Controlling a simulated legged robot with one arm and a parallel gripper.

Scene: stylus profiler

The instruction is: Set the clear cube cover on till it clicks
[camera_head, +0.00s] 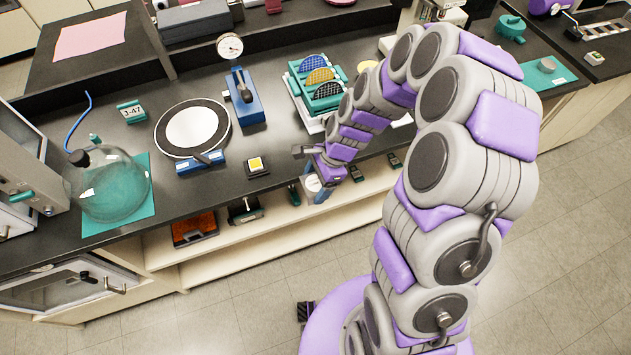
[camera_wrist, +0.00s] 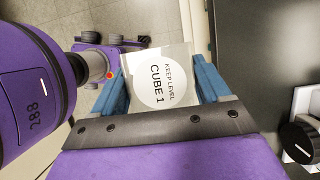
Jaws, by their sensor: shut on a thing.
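The clear cube cover (camera_wrist: 178,58) carries a round white label reading "KEEP LEVEL CUBE 1". In the wrist view it sits between the blue fingers of my gripper (camera_wrist: 158,84), which is shut on it. In the head view my gripper (camera_head: 314,186) holds the cover just off the counter's front edge, above the lower shelf, partly hidden by my wrist. A small dark square base (camera_head: 257,171) with a yellow piece on top stands uncovered on the counter near the front edge, left of my gripper and apart from it.
Left of the base are a round black-rimmed white plate (camera_head: 192,127) and a glass dome (camera_head: 110,185) on a teal mat. Behind stand a blue dial gauge stand (camera_head: 245,97) and a rack of coloured discs (camera_head: 318,80). The open lower shelf (camera_head: 240,238) holds several items.

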